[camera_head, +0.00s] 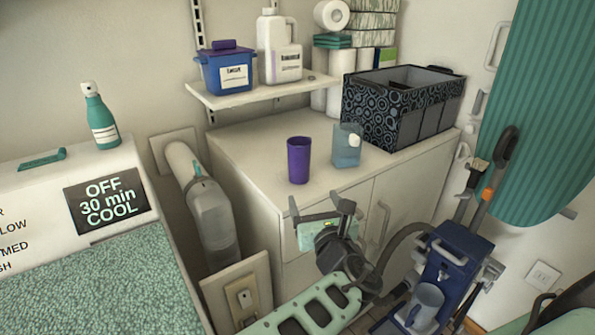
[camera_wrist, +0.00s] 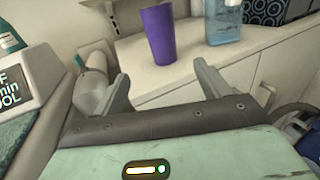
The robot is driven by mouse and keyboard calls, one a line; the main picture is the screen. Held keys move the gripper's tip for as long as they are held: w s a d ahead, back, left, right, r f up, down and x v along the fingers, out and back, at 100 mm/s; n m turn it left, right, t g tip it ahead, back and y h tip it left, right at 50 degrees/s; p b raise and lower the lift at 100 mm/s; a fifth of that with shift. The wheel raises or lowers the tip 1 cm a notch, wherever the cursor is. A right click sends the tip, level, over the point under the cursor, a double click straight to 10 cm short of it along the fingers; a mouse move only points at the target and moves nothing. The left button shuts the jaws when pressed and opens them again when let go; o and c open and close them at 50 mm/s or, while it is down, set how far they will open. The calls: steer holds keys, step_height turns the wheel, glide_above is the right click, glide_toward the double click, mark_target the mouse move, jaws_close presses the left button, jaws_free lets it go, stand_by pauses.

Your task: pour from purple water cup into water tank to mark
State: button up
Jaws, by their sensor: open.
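The purple water cup (camera_head: 299,160) stands upright on the white cabinet top, near its front edge. It also shows in the wrist view (camera_wrist: 159,36), beyond my fingers and between them. A translucent blue-grey container with a white cap (camera_head: 347,146), which looks like the water tank, stands just right of the cup and apart from it. It shows at the top of the wrist view (camera_wrist: 223,20). I cannot make out a fill mark. My gripper (camera_head: 330,211) is open and empty, in front of the cabinet and short of the cup. The cup's inside is hidden.
A patterned dark bin (camera_head: 372,119) stands behind the tank on the right. A wall shelf (camera_head: 262,92) with a blue tub (camera_head: 226,70) and a white jug (camera_head: 278,50) hangs above. Bare cabinet top lies left of the cup.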

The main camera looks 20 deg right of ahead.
mark_target(301, 168)
steer(key=w+b, duration=0.2)
steer(key=w, duration=0.1)
steer(key=w+d+b, duration=0.1)
steer(key=w+b, duration=0.1)
steer(key=w, duration=0.2)
steer(key=w+b, duration=0.3)
steer(key=shift+w+d, duration=0.15)
steer(key=shift+d, duration=0.15)
steer(key=w+p, duration=0.1)
steer(key=w, duration=0.4)
steer(key=shift+w+r, duration=0.15)
steer(key=shift+w, duration=0.5)
steer(key=c, duration=1.2)
